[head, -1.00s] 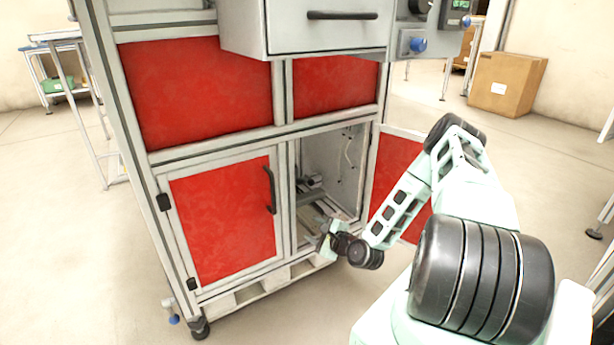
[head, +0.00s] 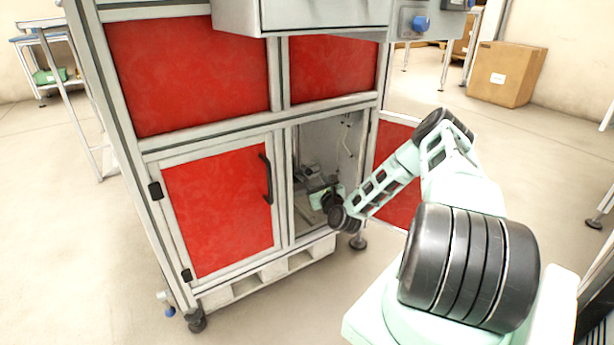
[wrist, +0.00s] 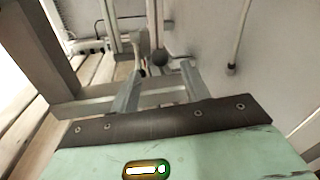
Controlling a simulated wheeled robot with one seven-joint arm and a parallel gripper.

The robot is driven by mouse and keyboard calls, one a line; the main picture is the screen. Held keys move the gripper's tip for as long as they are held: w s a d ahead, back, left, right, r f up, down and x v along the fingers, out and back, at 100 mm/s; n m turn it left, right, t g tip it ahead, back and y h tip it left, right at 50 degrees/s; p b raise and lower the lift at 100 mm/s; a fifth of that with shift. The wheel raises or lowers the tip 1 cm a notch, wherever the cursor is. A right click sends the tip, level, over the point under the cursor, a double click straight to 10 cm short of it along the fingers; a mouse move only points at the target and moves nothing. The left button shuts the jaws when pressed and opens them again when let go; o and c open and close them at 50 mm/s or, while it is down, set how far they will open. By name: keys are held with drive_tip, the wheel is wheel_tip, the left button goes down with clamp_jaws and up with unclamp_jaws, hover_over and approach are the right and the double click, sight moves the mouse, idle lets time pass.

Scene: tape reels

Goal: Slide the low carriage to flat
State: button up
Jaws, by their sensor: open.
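My gripper (head: 322,194) reaches through the open lower right door of the red-panelled cabinet (head: 212,213). In the wrist view its two grey fingers (wrist: 160,80) stand apart, with nothing clamped between them. Just beyond the fingertips is a grey upright fitting with a dark round knob (wrist: 160,58). This looks like part of the low carriage, with rails around it; I cannot tell whether the fingers touch it. In the head view grey metal parts (head: 306,174) show inside the compartment, partly hidden by the gripper and door frame.
The open red door (head: 397,172) stands right of the opening, behind my arm. A frame post (wrist: 48,45) and wooden slats (wrist: 22,125) are at left in the wrist view. A cable (wrist: 236,45) hangs on the right wall. A drawer (head: 325,14) juts out above.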

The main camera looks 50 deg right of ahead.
sight(307, 170)
drive_tip(key=b+x, duration=0.3)
drive_tip(key=x, duration=0.5)
drive_tip(key=shift+w+d, duration=0.1)
drive_tip(key=shift+w, duration=0.15)
